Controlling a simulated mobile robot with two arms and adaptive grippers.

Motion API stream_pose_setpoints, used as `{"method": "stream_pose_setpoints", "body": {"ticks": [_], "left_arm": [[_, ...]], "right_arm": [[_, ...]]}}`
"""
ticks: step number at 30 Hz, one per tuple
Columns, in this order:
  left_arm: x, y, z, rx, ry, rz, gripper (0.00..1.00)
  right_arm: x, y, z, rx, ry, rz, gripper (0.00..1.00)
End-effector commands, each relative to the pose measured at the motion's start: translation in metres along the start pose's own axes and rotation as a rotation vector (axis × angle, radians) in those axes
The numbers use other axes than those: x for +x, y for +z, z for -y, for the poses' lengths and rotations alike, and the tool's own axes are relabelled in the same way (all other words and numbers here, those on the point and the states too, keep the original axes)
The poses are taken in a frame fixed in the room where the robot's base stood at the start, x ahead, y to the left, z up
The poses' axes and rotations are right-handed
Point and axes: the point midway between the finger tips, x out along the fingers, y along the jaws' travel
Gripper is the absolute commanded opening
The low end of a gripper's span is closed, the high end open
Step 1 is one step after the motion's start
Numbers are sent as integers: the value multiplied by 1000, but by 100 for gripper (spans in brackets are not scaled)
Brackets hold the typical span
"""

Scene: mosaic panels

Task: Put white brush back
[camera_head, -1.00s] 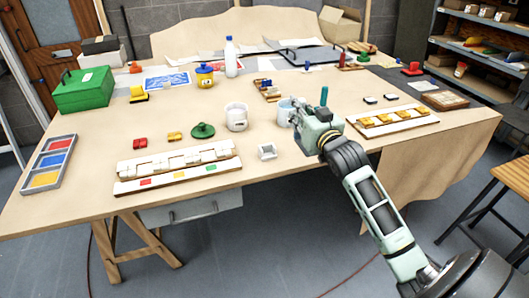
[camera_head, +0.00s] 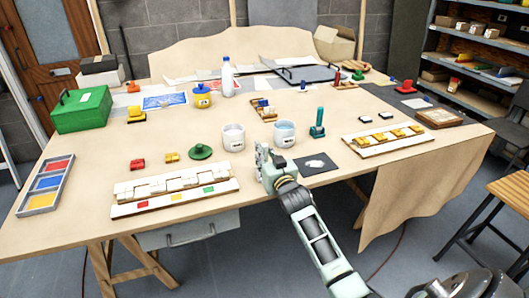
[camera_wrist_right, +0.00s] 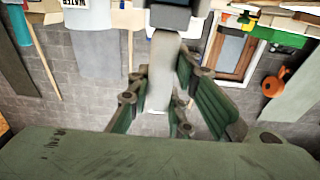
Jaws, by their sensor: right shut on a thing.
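My right gripper (camera_head: 264,150) is at the front edge of the table, just in front of the white mug (camera_head: 233,138) and the pale blue mug (camera_head: 284,133). In the right wrist view its fingers are shut on a pale shaft (camera_wrist_right: 160,85), which looks like the white brush. A dark grey block (camera_wrist_right: 172,17) shows at the shaft's far end. I cannot tell whether this end touches anything. In the head view the held thing is mostly hidden by the gripper. My left gripper is not in view.
A dark mat (camera_head: 330,176) with a white patch lies right of the gripper. A teal upright handle (camera_head: 319,118) stands behind it. A mosaic strip (camera_head: 150,207) lies left, another (camera_head: 355,148) right. A green lid (camera_head: 200,152) lies near the mugs.

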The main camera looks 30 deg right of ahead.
Motion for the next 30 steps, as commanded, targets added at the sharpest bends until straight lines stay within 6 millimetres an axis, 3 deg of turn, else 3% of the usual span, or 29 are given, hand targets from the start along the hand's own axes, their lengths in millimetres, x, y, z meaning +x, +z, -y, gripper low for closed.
{"method": "stream_pose_setpoints", "body": {"ticks": [8, 9, 15, 26, 30], "left_arm": [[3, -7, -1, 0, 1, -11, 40], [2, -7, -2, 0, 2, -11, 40], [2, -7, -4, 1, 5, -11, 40], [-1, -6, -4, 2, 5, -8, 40], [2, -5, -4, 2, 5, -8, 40]], "right_arm": [[0, 4, 0, 1, 0, 0, 0], [0, 3, 0, 1, 0, -1, 21], [0, 3, 0, 1, 0, 0, 38], [0, -2, 0, 1, 0, -1, 38], [-14, 2, 0, 1, 0, 2, 38]]}}
